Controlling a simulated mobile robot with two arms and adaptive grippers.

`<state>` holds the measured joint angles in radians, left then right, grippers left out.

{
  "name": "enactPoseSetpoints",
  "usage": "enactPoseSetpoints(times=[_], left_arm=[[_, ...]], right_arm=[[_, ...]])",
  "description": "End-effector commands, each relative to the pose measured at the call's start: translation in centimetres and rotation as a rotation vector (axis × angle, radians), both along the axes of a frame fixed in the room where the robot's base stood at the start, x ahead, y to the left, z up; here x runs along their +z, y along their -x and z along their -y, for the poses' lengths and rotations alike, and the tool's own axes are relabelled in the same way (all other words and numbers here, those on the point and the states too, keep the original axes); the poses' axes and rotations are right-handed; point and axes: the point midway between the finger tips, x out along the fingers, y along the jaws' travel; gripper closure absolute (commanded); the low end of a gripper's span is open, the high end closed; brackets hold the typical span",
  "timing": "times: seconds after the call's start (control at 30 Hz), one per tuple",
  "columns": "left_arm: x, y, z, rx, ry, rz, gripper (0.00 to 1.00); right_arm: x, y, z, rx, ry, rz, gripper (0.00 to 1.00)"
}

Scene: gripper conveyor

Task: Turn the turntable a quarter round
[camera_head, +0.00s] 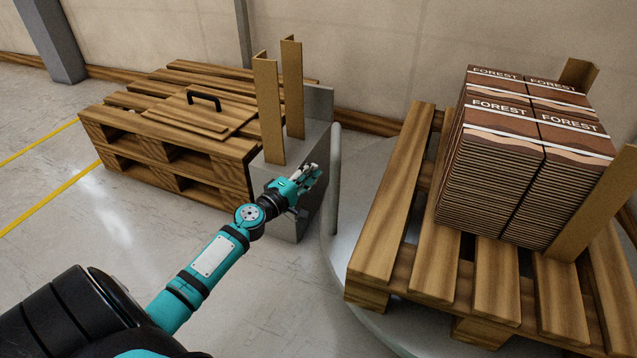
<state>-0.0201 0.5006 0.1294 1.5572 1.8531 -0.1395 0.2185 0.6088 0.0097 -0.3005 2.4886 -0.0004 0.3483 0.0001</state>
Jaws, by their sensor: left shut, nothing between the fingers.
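The turntable (366,315) is a round grey disc at the right, with an upright grey post (335,180) at its left edge. A wooden pallet (388,235) lies on it and hides most of its surface. My left gripper (311,176) is shut and empty, just left of the post and in front of a grey metal box. I cannot tell whether it touches the post. My right gripper is not in view.
Brown FOREST packs (500,165) stand stacked on the pallet, with cardboard corner pieces (600,205) beside them. Stacked pallets (170,150) stand at the left. A grey metal box (318,110) holds two more corner pieces (268,110). The floor (100,240) at the left is clear.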

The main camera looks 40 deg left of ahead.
Motion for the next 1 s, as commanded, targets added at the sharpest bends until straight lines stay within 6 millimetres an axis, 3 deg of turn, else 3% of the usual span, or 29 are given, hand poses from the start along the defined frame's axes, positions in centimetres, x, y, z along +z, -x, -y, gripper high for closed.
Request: enactPoseSetpoints(times=[0.1,0.3,0.77,1.0], left_arm=[[0.0,0.8,2.0,-0.003,0.000,-0.002,1.00],[0.0,1.4,3.5,-0.001,0.000,0.000,1.00],[0.0,1.6,3.8,0.001,0.000,0.000,1.00],[0.1,2.4,5.0,0.025,0.003,-0.002,1.00]], right_arm=[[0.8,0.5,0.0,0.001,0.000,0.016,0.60],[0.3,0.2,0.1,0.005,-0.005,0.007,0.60],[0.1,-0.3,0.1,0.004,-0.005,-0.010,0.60],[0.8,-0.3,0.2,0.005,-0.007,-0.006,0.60]])
